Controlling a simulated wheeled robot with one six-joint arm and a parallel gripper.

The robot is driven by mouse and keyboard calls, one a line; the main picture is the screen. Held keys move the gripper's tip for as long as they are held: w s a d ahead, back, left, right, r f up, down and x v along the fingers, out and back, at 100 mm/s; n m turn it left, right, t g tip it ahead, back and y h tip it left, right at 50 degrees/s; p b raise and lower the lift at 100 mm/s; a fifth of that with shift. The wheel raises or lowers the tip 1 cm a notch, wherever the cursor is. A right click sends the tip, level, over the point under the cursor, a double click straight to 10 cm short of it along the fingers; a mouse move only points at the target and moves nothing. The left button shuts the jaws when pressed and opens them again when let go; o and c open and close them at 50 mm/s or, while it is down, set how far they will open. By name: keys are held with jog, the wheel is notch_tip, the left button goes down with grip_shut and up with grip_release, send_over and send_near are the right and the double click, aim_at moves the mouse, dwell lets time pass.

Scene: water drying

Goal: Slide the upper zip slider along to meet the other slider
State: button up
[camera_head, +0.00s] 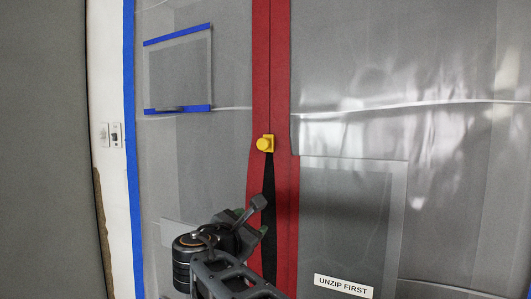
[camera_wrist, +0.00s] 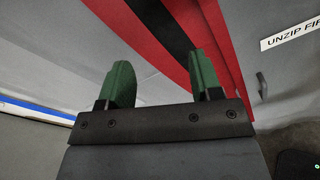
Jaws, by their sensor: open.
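A yellow slider (camera_head: 266,143) with a round knob sits on the red zip strip (camera_head: 261,60) in the head view. The zip is closed above it; below it a narrow dark gap (camera_head: 269,225) widens downward. My gripper (camera_head: 250,208) is below the slider, in front of the gap's left edge. In the wrist view my gripper (camera_wrist: 162,68) has its two green fingers apart, with nothing between them. The red strip and dark gap cross beyond the fingers there. The yellow slider is not in the wrist view. I cannot make out a second slider.
The zip is set in a clear plastic sheet (camera_head: 430,60). A label reading UNZIP FIRST (camera_head: 343,286) is at lower right. A blue-taped panel (camera_head: 180,70) and a wall switch (camera_head: 116,135) are at left. A small grey piece (camera_wrist: 262,85) is unclear.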

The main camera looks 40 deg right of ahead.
aim_at(262, 143)
notch_tip(262, 143, up, 14)
jog(key=w+f+n+t+h+p, duration=0.1)
jog(key=n+t+h, duration=0.1)
jog(key=n+h, duration=0.3)
jog(key=p+x, duration=0.1)
jog(key=x, duration=0.2)
jog(key=p+x, duration=0.2)
jog(key=x, duration=0.2)
jog(key=r+p+x, duration=0.1)
jog(key=x, duration=0.3)
jog(key=shift+w+a+p, duration=0.1)
jog(key=shift+a+p, duration=0.25)
jog(key=shift+p, duration=0.05)
jog(key=shift+p+x, duration=0.3)
jog(key=shift+x, duration=0.7)
jog(key=shift+f, duration=0.15)
grip_shut()
jog(key=shift+f, duration=0.1)
